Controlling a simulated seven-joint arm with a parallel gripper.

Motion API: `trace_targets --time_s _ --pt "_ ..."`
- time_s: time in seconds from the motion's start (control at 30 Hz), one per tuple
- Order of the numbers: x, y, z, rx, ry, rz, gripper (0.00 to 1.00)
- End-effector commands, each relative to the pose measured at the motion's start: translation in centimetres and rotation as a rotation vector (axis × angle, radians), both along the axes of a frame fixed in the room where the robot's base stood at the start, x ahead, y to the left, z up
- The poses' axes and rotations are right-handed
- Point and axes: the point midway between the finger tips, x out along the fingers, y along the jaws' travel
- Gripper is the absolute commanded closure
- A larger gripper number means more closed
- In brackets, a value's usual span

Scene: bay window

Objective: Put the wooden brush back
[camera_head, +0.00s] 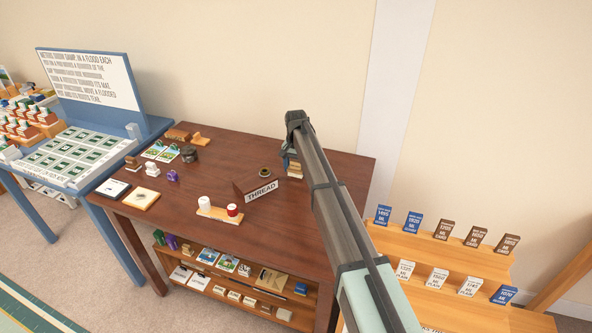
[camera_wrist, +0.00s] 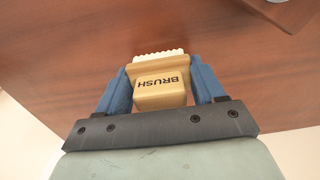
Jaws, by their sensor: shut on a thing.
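The wooden brush (camera_wrist: 160,88) is tan, with pale bristles and the word BRUSH on it. In the wrist view it sits between the two blue fingers of my gripper (camera_wrist: 164,78), which is shut on it. The bristles point away from my wrist, toward the brown table top. In the head view my gripper (camera_head: 291,158) is over the back right part of the brown table (camera_head: 320,160). The brush (camera_head: 295,169) shows there only as a small tan patch, partly hidden by my arm. I cannot tell whether it touches the table.
A THREAD sign (camera_head: 262,192) stands left of my gripper, near a small dark round thing (camera_head: 265,171). Small wooden pieces (camera_head: 178,134) are back left. A tag rack (camera_head: 440,250) stands right.

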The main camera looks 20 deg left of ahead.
Motion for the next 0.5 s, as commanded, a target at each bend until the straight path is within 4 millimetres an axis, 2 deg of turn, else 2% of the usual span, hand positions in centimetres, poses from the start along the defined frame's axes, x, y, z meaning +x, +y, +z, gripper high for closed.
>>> trace_targets --time_s 0.1,0.5 --pt "-0.01 0.00 -0.97 0.000 0.000 0.000 0.60" --pt "0.00 0.00 -1.34 0.000 0.000 0.000 0.60"
